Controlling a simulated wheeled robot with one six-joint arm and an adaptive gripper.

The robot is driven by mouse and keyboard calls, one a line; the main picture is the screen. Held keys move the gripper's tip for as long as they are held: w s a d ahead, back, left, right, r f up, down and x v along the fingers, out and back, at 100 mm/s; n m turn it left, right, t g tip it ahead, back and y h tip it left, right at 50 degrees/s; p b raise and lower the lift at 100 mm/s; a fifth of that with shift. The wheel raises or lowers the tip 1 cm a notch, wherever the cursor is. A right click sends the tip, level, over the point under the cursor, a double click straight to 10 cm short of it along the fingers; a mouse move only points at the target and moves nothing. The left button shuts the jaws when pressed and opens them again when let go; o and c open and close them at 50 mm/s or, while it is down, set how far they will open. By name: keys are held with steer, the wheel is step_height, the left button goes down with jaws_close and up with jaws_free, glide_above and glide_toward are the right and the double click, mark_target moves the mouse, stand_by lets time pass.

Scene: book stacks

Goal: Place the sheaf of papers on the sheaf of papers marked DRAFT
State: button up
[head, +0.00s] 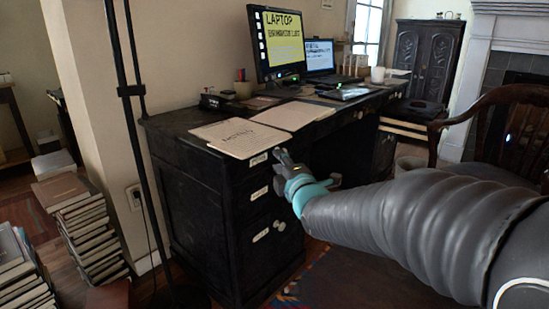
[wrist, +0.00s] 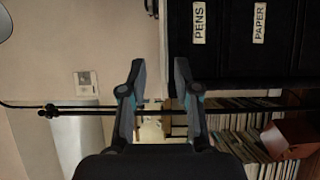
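A sheaf of papers (head: 238,138) lies flat on the near left corner of the dark desk. It bears a dark marking, too small to read surely as DRAFT. A second, plain-looking sheaf of papers (head: 294,116) lies on the desktop just behind it and to the right, at its edge. My gripper (head: 283,158) is by the desk's front edge, right of the marked sheaf. In the wrist view my gripper (wrist: 158,68) has its two fingers apart with nothing between them. Neither sheaf shows in the wrist view.
The desk (head: 215,195) has labelled drawers; PENS (wrist: 199,22) and PAPER (wrist: 260,22) labels show in the wrist view. A monitor (head: 280,42) and laptop (head: 320,57) stand farther back. A thin black pole (head: 134,130) rises left of the desk. Book stacks (head: 80,225) fill the left floor; a wooden chair (head: 500,110) stands right.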

steer(key=shift+v, duration=1.25)
steer(key=s+d+f+m+g+h, duration=0.4)
steer(key=s+d+m+h, duration=0.1)
steer(key=s+d+m, duration=0.55)
steer(key=s+d+f+m+g+h, duration=0.1)
steer(key=s+d+f+m+g, duration=0.2)
steer(key=s+m, duration=0.3)
steer(key=s+d+f+m+g, duration=0.3)
steer(key=s+m, duration=0.3)
steer(key=s, duration=0.8)
steer(key=shift+s+d+f+g+h, duration=0.2)
steer(key=shift+f+g+h, duration=0.2)
steer(key=shift+f+g, duration=0.35)
